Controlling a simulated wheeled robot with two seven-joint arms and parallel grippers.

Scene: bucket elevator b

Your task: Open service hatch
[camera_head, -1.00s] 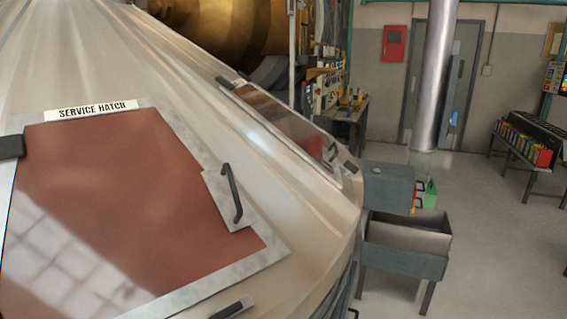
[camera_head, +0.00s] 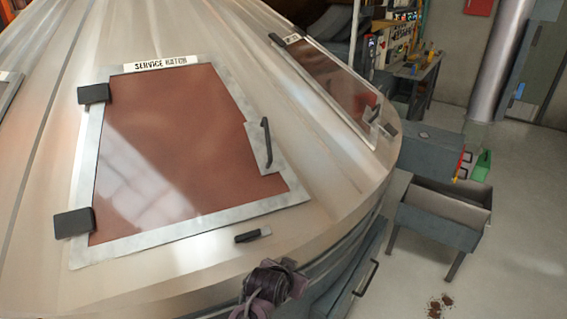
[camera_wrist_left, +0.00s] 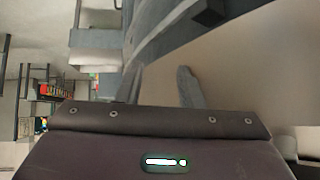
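The service hatch (camera_head: 180,160) is a red-brown panel in a pale metal frame on the sloping cone, under a white SERVICE HATCH label (camera_head: 162,63). It lies shut, with two black hinge blocks on its left and a black handle (camera_head: 266,143) on its right. A small black latch (camera_head: 252,235) sits below its lower edge. My left gripper (camera_head: 270,285) shows at the bottom, by the cone's rim, below the latch and apart from the handle. In the left wrist view, its fingers (camera_wrist_left: 160,86) are spread and empty. My right gripper is not seen.
A second hatch (camera_head: 335,85) with its own handle lies shut farther right on the cone. A grey open bin (camera_head: 440,215) stands on the floor to the right. A dark spill (camera_head: 438,306) lies on the floor at lower right. The floor on the right is largely open.

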